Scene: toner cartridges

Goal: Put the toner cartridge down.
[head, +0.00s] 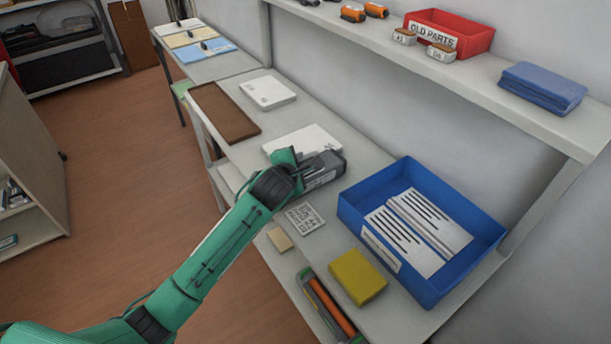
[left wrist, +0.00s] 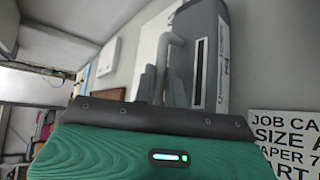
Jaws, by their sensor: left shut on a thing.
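The toner cartridge (head: 326,168) is a dark grey block with a pale label on its side. My left gripper (head: 300,167) is shut on its near left end, between the white pad and the blue tray. I cannot tell whether the cartridge touches the bench or hangs just above it. In the left wrist view the grey cartridge (left wrist: 209,55) rises beyond the green gripper body, and a grey finger (left wrist: 172,75) lies against it. My right gripper is not in view.
A white pad (head: 290,139) lies just behind the cartridge. A blue tray (head: 432,285) with papers stands to its right. In front are a printed job card (head: 305,218), a yellow block (head: 357,277) and a tool holder (head: 327,306). A shelf (head: 470,88) overhangs the back.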

